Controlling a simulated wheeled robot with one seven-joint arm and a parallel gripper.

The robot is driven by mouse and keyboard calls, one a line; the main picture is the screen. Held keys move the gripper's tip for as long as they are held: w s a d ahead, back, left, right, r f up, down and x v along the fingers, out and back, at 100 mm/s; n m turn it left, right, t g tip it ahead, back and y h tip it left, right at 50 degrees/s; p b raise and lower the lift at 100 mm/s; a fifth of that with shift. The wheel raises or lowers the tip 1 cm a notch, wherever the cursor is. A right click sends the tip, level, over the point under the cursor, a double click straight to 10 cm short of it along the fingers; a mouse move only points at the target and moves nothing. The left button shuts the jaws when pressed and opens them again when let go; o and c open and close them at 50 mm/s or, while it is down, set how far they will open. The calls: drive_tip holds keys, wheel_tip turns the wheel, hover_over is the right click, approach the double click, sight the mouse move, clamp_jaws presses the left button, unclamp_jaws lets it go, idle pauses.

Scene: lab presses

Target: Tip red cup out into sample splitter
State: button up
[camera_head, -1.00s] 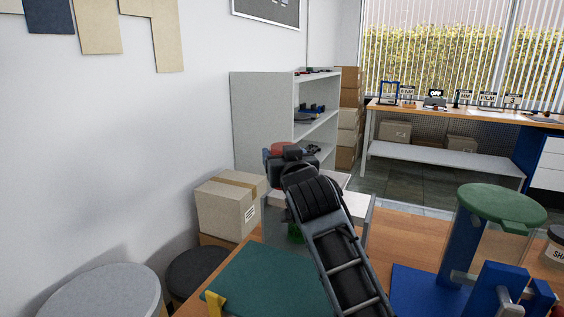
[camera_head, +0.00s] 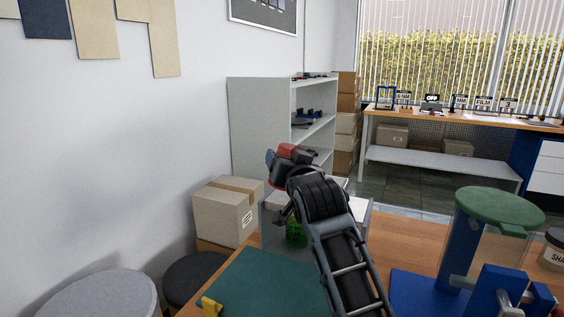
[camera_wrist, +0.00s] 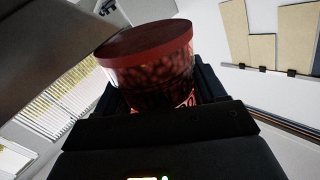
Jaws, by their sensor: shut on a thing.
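My gripper (camera_head: 283,172) is at the far end of my arm and is shut on the red cup (camera_head: 288,150), which is largely hidden by the wrist in the head view. The wrist view shows the red cup (camera_wrist: 150,65) large between the jaws, with a broad rim and dark reddish grainy contents seen through its wall. The cup is held above a clear-walled box (camera_head: 362,208) with something green (camera_head: 296,232) low in it. My arm hides much of this box; I cannot tell for sure whether it is the sample splitter.
A cardboard box (camera_head: 226,212) stands left of the clear box. A blue stand with a green top (camera_head: 500,210) is at the right. A teal mat (camera_head: 262,285) lies in front. A grey shelf (camera_head: 258,125) rises behind, and round stools (camera_head: 95,295) are at lower left.

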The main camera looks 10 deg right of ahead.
drive_tip(key=m, duration=0.1)
drive_tip(key=f+m, duration=0.1)
drive_tip(key=d+m+g+p, duration=0.1)
drive_tip(key=m, duration=0.1)
drive_tip(key=shift+w+f+y, duration=0.1)
drive_tip(key=shift+f+y, duration=0.2)
drive_tip(key=m, duration=0.1)
drive_tip(key=d+m+p, duration=0.1)
drive_tip(key=m, duration=0.1)
drive_tip(key=m+p, duration=0.1)
drive_tip(key=m, duration=0.1)
drive_tip(key=shift+w+d+r+y, duration=0.15)
drive_tip(key=shift+d+y, duration=0.15)
drive_tip(key=shift+d, duration=0.1)
drive_tip(key=shift+w+d+r+m+g+y+p, duration=0.1)
drive_tip(key=shift+d+r+m+y+p, duration=0.25)
drive_tip(key=shift+m+p, duration=0.9)
drive_tip(key=shift+w+d+r+m+g+y+p, duration=0.15)
drive_tip(key=shift+d+r+m+p, duration=0.45)
drive_tip(key=shift+m, duration=1.1)
drive_tip(key=shift+d+r+m+g+y+p, duration=0.1)
drive_tip(key=shift+d+r+m+y+p, duration=0.35)
drive_tip(key=shift+m+p, duration=0.85)
drive_tip(key=shift+d+f, duration=0.1)
drive_tip(key=shift+f, duration=0.05)
